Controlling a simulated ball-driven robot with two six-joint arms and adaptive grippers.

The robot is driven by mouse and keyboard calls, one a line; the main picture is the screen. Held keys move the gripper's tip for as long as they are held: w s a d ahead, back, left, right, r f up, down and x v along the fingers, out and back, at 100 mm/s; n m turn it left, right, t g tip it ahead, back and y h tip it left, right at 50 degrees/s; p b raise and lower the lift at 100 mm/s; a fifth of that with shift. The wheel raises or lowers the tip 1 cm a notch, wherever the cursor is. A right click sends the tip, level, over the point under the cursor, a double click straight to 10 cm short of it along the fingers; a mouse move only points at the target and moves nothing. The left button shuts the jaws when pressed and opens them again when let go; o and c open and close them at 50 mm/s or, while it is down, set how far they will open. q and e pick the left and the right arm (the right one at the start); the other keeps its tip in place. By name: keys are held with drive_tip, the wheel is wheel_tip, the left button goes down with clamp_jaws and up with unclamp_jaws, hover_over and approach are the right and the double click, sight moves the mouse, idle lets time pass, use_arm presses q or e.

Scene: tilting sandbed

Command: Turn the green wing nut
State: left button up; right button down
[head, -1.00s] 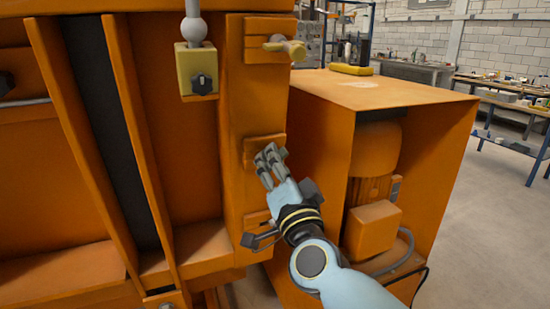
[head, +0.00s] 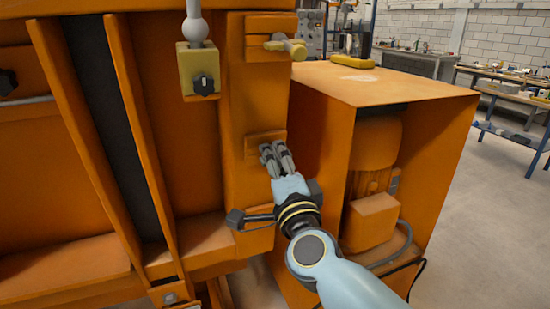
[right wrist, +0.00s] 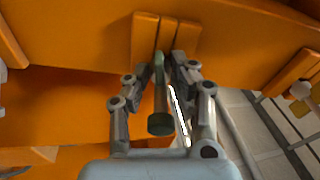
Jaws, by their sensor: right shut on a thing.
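The green wing nut (right wrist: 160,122) shows in the right wrist view as a dark green bar with a rounded near end. It lies between the two fingers of my right gripper (right wrist: 160,82), in front of an orange block on the machine. In the head view my right gripper (head: 274,158) is at the small orange block on the machine's upright, and its fingers hide the nut. The gripper is shut on the nut. My left gripper is in neither view.
Above my right gripper, a yellow lever (head: 290,46) sticks out from the upright. A yellow box with a black knob (head: 204,86) hangs up and to the left. An orange cabinet (head: 440,130) with an open front stands close on the right.

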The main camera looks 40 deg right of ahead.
drive_tip(key=shift+f, duration=0.1)
drive_tip(key=c, duration=1.1)
unclamp_jaws()
drive_tip(key=shift+s, duration=0.1)
drive_tip(key=v, duration=0.7)
drive_tip(key=shift+s, duration=0.2)
